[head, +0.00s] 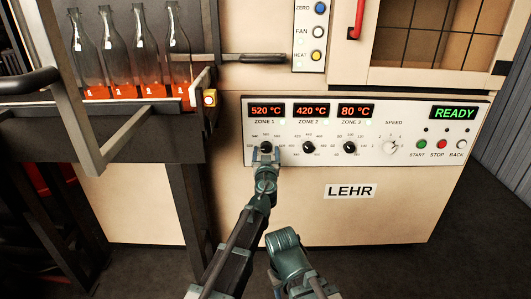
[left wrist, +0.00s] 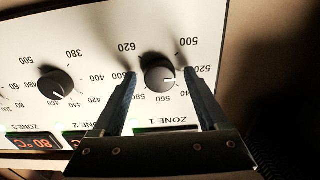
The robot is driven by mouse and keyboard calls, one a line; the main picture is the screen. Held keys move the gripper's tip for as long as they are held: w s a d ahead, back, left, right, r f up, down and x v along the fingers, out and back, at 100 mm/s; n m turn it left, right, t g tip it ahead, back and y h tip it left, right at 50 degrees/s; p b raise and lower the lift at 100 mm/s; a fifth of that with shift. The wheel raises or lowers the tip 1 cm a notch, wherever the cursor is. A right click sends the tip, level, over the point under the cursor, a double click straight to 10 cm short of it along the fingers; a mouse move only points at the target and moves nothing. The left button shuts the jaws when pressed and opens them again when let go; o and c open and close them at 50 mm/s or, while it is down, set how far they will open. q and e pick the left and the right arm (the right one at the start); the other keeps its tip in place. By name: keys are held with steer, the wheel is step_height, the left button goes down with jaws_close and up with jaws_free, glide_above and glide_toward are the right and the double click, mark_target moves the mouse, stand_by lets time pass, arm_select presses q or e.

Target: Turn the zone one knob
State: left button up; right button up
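The zone 1 knob (head: 266,147) is the leftmost dark knob on the white LEHR panel (head: 330,182), below a red display (head: 266,110) reading 520 °C. My left gripper (head: 265,154) is at this knob. In the left wrist view the panel appears upside down, and the zone 1 knob (left wrist: 160,73) lies between the two spread fingertips of my left gripper (left wrist: 159,75). A gap shows on each side, so the fingers appear apart from the knob. Its white mark points roughly toward 520. My right gripper cannot be made out; only part of my other arm shows.
The zone 2 knob (head: 308,147), zone 3 knob (head: 349,147) and speed knob (head: 390,147) sit to the right. Start (head: 422,144), stop (head: 443,144) and back (head: 462,145) buttons follow. Bottles (head: 113,60) stand on a dark conveyor at left, beside a metal frame (head: 70,90).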

arm_select(q)
jaws_close()
steer(key=shift+m, duration=0.3)
steer(key=m, duration=0.3)
steer(key=shift+m, duration=0.4)
steer(key=m, duration=0.4)
steer(key=shift+a+m, duration=0.1)
steer(key=shift+m, duration=0.2)
steer(key=m, duration=0.4)
steer(key=shift+m, duration=0.3)
steer(key=shift+r+m, duration=0.1)
steer(key=shift+m, duration=2)
